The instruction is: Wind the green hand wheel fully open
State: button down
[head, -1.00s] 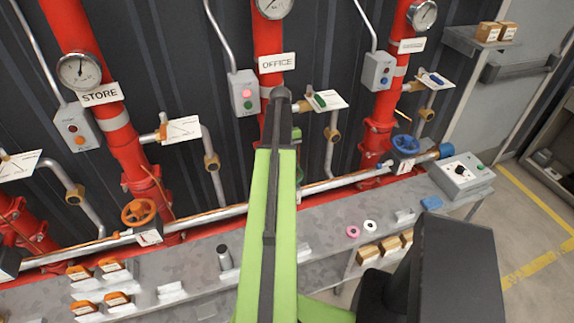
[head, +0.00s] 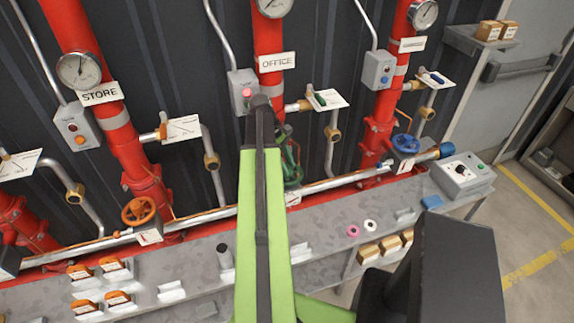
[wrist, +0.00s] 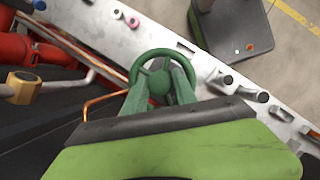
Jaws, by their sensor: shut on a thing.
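The green hand wheel (head: 291,165) is on the pipe below the OFFICE sign, partly hidden behind my arm in the head view. In the wrist view the wheel (wrist: 154,55) shows its rim arching at upper centre, with its hub below. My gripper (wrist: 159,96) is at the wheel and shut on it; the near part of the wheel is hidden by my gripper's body. In the head view my jaws are hidden behind the arm.
The grey bench (head: 330,225) below holds pink and white rings. A control box (head: 462,174) stands at its right end.

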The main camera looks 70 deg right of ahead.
jog(key=n+h, duration=0.1)
jog(key=n, duration=0.3)
jog(key=shift+a+n+h, duration=0.3)
jog(key=shift+a+h, duration=0.05)
jog(key=shift+h, duration=0.05)
jog(key=shift+d+n+t+h, duration=0.25)
jog(key=shift+n+t+h, duration=0.05)
jog(key=shift+n, duration=0.6)
